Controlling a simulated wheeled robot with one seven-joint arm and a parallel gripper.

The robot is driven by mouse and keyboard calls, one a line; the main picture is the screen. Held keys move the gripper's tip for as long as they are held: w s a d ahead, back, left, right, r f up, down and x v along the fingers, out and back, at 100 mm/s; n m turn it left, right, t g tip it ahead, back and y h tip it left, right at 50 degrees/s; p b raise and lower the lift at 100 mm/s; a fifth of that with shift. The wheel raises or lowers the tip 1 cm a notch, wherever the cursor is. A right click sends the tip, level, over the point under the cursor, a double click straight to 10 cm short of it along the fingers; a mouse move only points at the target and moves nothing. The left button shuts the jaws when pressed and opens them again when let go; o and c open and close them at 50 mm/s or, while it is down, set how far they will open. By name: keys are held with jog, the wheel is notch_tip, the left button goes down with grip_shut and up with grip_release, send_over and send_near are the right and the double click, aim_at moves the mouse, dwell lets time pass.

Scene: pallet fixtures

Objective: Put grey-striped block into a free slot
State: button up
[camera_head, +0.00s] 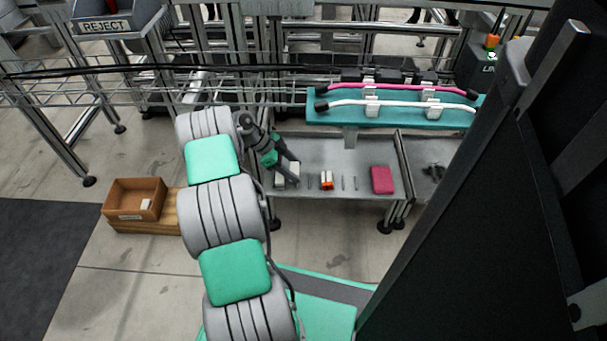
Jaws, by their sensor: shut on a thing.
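My gripper (286,171) is at the left end of the grey table (330,151), pointing down. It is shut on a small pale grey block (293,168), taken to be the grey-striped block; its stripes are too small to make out. The fingers partly hide the block, and I cannot tell whether it touches the table. To its right, thin upright pieces (343,183) stand in a row along the table, with an orange-and-white block (327,181) among them. Gaps show between the pieces; which are slots I cannot tell for sure.
A crimson block (382,180) lies at the table's right. A teal shelf (330,117) with a pink and a white tube overhangs the back. A brown box (135,199) sits on a wooden pallet at left.

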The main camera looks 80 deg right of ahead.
aim_at(304, 182)
jog(key=s, duration=0.3)
jog(key=shift+d+r, duration=0.1)
jog(key=shift+d, duration=0.2)
jog(key=shift+s+f, duration=0.2)
jog(key=shift+f, duration=0.05)
notch_tip(304, 182, down, 4)
jog(key=shift+d+r+b, duration=0.1)
jog(key=shift+r+b, duration=0.15)
jog(key=shift+b, duration=0.55)
jog(key=shift+r, duration=0.15)
jog(key=o, duration=1.5)
jog(key=shift+o, duration=0.2)
